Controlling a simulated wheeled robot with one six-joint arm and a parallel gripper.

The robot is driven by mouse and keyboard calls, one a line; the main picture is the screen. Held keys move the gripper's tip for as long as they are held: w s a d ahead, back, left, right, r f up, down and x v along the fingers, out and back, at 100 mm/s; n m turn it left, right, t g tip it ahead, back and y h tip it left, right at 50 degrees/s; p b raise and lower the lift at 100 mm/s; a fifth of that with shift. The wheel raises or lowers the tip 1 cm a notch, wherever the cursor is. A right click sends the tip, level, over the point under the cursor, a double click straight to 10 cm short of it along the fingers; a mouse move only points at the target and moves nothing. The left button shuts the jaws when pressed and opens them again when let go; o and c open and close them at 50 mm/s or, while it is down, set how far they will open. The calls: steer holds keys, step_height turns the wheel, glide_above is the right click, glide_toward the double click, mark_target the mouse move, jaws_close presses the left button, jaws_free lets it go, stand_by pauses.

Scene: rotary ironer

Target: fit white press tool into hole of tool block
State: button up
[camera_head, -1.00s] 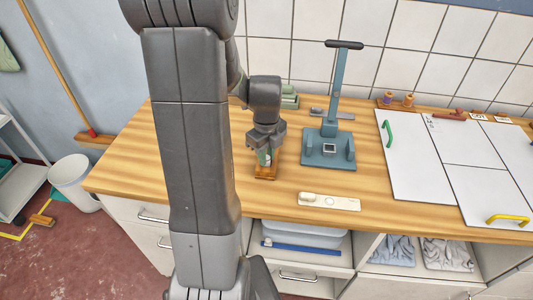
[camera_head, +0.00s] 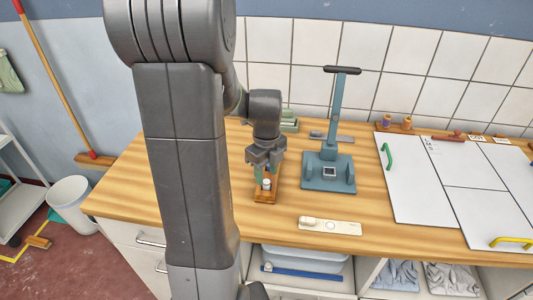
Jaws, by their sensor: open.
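The tool block (camera_head: 265,197) is a small orange-brown wooden block on the left part of the wooden worktop. The white press tool (camera_head: 267,184) shows as a small pale piece at the block, below my gripper. It looks upright, but I cannot tell how deep it sits in a hole. Greenish pieces stand beside it, partly hidden by the fingers. My gripper (camera_head: 266,168) points down just above the block. Its jaws are open, and they appear clear of the white tool's top.
A blue-grey lever press (camera_head: 328,172) with a tall dark-topped handle stands to the right. A cream plate (camera_head: 330,225) lies near the front edge. White panels (camera_head: 430,175) with green and yellow handles cover the right. The worktop between block and press is clear.

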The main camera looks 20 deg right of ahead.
mark_target(267, 181)
step_height(267, 181, up, 9)
steer(key=shift+r, duration=0.15)
stand_by(0.4)
steer(key=shift+f, duration=4.5)
